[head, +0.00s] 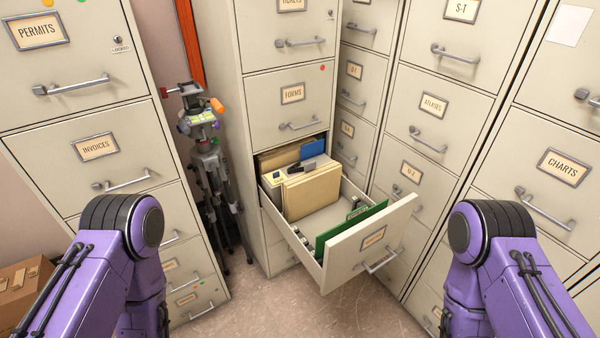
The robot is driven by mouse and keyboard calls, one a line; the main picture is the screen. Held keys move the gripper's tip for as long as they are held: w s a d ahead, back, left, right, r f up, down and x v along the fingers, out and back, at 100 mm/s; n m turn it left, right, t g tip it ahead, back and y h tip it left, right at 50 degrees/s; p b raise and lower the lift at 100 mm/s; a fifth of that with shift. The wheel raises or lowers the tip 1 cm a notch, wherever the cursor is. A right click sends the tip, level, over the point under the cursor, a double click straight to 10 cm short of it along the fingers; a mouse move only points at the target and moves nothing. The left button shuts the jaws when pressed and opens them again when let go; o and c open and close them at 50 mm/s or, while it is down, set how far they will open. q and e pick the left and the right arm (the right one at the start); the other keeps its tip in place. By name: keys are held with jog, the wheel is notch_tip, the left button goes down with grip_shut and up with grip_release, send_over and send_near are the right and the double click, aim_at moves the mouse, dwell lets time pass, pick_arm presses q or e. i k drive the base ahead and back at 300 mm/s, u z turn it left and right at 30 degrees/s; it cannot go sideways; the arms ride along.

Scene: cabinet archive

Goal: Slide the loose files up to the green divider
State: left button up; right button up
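An open drawer (397,217) juts out of the middle cabinet, below the drawer labelled FORMS. Upright tan files (313,194) stand together in its rear half, with a blue file (312,149) and another tan file behind them. A green divider (350,230) stands close behind the drawer front, leaning slightly. A stretch of bare drawer floor lies between the tan files and the green divider. My purple left and right arms show at the lower corners, but neither gripper is in view.
A cabinet labelled PERMITS and INVOICES (95,147) stands at left, and several more cabinets (422,105) at right. A tripod with a device (212,150) stands left of the middle cabinet. A cardboard box (25,295) is at lower left. Some floor (300,315) is clear.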

aim_at(308, 192)
jog(key=u, duration=1.8)
jog(key=i, duration=1.2)
jog(key=z, duration=1.55)
